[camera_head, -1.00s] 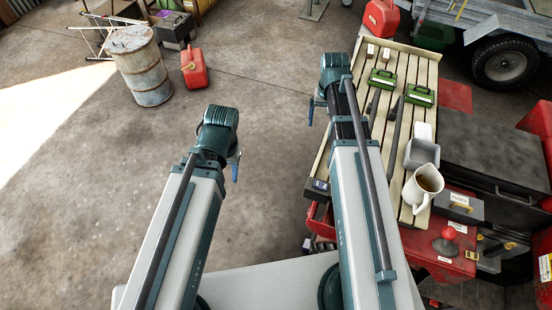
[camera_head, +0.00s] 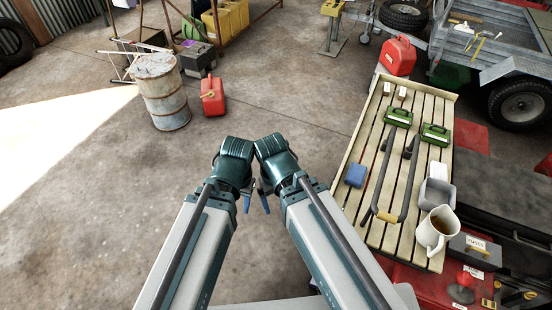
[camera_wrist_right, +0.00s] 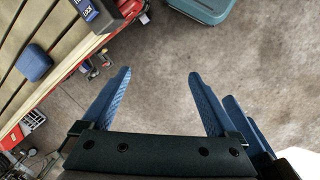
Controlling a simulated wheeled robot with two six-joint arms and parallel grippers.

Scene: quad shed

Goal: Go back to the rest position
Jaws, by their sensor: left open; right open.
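My left gripper (camera_head: 246,203) points down in front of me, over the bare concrete floor. Its blue fingertips show only edge-on in the head view, and nothing is seen in them. My right gripper (camera_head: 265,203) hangs close beside it, left of the slatted bench (camera_head: 350,150). In the right wrist view the right gripper (camera_wrist_right: 160,95) has its two blue fingers wide apart, with only floor between them. Both arms are bent at the elbow, with the wrists nearly side by side.
The bench holds a blue block (camera_head: 356,174), a U-shaped bar (camera_head: 412,170), green cases (camera_head: 398,117), a grey bin (camera_head: 436,194) and a white pitcher (camera_head: 432,236). A rusty drum (camera_head: 163,95) and red can (camera_head: 212,96) stand far left. The middle floor is clear.

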